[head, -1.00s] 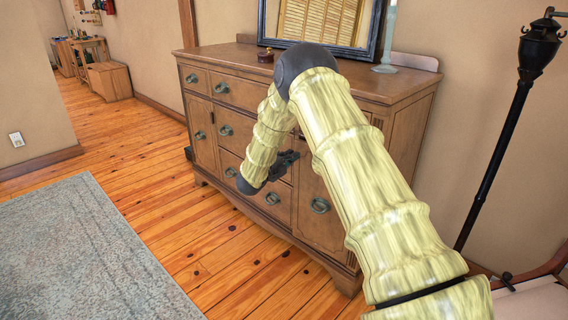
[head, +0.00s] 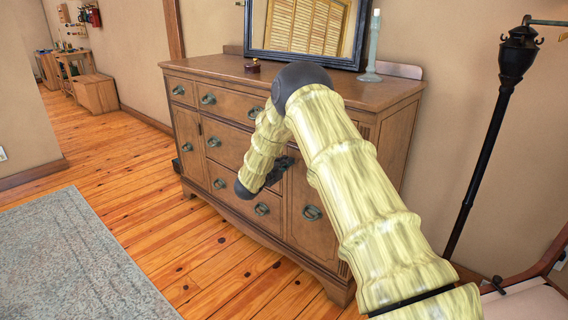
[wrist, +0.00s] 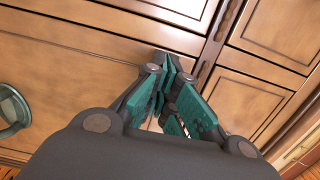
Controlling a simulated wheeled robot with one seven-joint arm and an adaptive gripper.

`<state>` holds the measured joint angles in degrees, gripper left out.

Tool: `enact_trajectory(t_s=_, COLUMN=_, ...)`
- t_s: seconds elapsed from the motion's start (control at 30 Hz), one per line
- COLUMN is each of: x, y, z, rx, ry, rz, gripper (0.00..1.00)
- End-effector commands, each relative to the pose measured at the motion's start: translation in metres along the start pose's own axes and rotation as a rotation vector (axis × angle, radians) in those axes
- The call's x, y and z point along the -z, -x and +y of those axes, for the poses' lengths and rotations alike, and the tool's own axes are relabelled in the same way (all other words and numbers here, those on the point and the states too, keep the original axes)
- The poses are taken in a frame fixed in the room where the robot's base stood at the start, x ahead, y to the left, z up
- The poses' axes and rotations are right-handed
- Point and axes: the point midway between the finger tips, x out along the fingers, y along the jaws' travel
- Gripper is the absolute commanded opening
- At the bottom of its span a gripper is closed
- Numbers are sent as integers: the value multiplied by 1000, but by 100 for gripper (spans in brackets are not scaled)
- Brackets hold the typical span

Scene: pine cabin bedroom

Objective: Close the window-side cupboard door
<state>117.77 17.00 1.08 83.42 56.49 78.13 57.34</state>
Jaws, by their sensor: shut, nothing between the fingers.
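The wooden dresser (head: 240,128) has a cupboard door at each end and drawers between them. The right door (head: 300,190) has a green ring handle (head: 312,213) and looks flush or nearly so; my arm hides part of it. The left door (head: 187,146) also looks about flush. I cannot tell from the pictures which is window-side. My gripper (head: 283,168) is low in front of the drawers, by the right door's left edge. In the wrist view my gripper (wrist: 170,92) is shut and empty, before a drawer front and a panel seam; contact is unclear.
A dark-framed mirror (head: 355,35), a candle holder (head: 371,60) and a small dark red object (head: 252,66) are on the dresser top. A black floor lamp (head: 500,100) and a seat (head: 530,300) are at the right. The wood floor (head: 215,250) and rug (head: 70,260) are clear.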

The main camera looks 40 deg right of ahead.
Motion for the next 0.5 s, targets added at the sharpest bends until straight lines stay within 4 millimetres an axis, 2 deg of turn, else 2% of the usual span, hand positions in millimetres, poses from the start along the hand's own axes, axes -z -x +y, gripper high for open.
enact_trajectory(t_s=0.33, x=-1, y=4, z=0, rx=0, ry=0, rz=-2, gripper=0)
enact_trajectory(t_s=0.5, x=-5, y=22, z=-2, rx=0, ry=0, rz=-4, gripper=0)
